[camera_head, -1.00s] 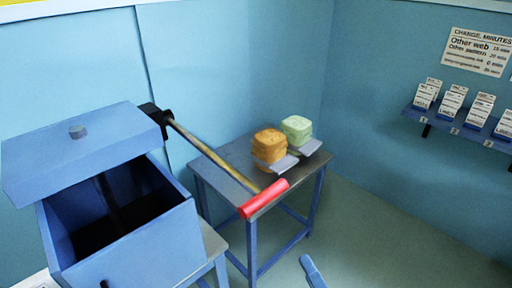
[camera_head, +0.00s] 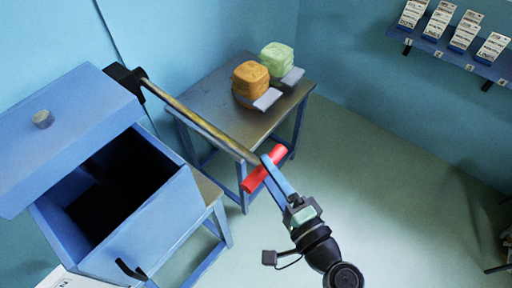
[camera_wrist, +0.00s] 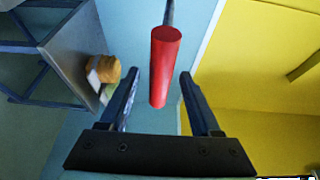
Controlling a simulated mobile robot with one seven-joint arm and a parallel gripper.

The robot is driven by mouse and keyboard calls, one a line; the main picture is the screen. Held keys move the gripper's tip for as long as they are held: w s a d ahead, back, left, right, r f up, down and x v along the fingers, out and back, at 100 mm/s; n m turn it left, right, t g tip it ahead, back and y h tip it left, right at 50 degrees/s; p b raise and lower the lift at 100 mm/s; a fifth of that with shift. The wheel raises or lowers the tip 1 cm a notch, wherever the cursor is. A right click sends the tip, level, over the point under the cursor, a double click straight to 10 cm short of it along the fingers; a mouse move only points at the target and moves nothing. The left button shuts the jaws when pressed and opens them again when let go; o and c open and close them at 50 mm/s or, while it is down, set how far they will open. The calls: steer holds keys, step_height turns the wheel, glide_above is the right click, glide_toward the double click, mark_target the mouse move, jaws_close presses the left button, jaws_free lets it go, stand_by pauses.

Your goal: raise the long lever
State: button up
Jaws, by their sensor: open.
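The long lever (camera_head: 205,124) is a metal bar that runs from a black pivot on the blue box down and right to a red grip (camera_head: 264,169). My gripper (camera_head: 272,168) is at the red grip, with its blue fingers open around or just beside it in the head view. In the wrist view the red grip (camera_wrist: 164,66) lies between the two open fingers of my gripper (camera_wrist: 158,88), with gaps on both sides. The fingers do not appear to touch it.
The blue box (camera_head: 150,222) with a raised lid (camera_head: 65,135) stands at left. A metal table (camera_head: 215,105) behind the lever holds an orange block (camera_head: 250,78) and a green block (camera_head: 277,57). A card shelf (camera_head: 455,50) is on the right wall. Floor at right is mostly clear.

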mark_target(257, 157)
steer(key=p+x, duration=0.1)
steer(key=x, duration=0.4)
steer(key=shift+w, duration=0.1)
jaws_close()
stand_by(1.3)
